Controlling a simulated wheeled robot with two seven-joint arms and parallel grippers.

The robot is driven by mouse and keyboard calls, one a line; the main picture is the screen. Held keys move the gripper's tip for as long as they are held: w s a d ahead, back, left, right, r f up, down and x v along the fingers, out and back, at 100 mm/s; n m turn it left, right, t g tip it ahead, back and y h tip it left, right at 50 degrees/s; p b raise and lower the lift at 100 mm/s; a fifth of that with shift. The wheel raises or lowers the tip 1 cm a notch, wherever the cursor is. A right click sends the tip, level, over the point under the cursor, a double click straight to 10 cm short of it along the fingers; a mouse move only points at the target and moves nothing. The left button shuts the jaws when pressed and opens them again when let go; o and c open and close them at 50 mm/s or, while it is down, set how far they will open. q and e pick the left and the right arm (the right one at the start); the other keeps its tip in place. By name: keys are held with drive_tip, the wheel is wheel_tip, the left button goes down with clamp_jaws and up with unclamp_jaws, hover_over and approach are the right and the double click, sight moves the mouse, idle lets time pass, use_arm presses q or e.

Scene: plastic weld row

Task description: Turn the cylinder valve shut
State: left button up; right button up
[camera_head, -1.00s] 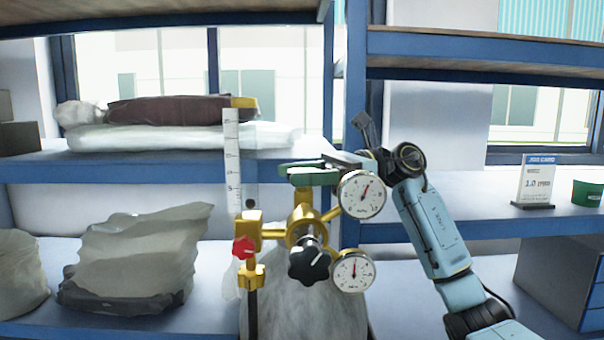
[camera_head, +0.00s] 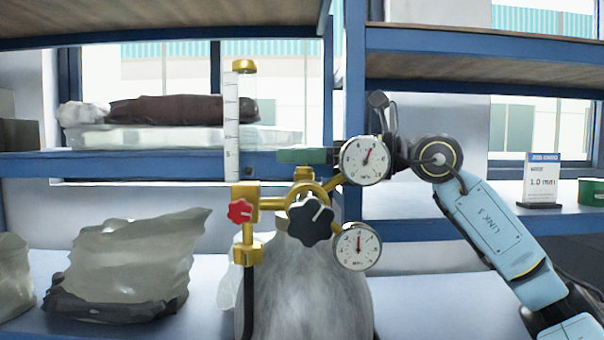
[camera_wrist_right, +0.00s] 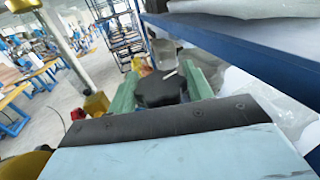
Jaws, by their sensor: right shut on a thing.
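A pale gas cylinder (camera_head: 305,290) stands in front of the shelf with a brass regulator (camera_head: 302,205) on top. My right gripper (camera_head: 305,156) reaches in from the right above the regulator, its green fingers level. In the right wrist view, the green fingers (camera_wrist_right: 162,76) are shut on a dark valve knob (camera_wrist_right: 158,90) with a white mark. In the head view the fingers and gauge hide this knob. The regulator carries an upper gauge (camera_head: 365,160), a lower gauge (camera_head: 356,246), a black knob (camera_head: 310,221) and a red knob (camera_head: 240,211). My left gripper is out of view.
A clear flow tube (camera_head: 239,120) rises left of the regulator, close to the gripper. Blue shelving (camera_head: 120,167) stands behind, holding bags (camera_head: 135,265). A small sign (camera_head: 541,180) and green tin (camera_head: 591,191) stand at the right.

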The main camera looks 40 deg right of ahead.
drive_tip(key=shift+m+t+h+b, duration=0.5)
drive_tip(key=shift+m+t+h, duration=0.2)
drive_tip(key=shift+m+h, duration=0.45)
drive_tip(key=shift+h, duration=0.35)
drive_tip(key=o, duration=1)
drive_tip(key=shift+c, duration=0.2)
wheel_tip(320, 180, up, 10)
drive_tip(key=p, duration=0.9)
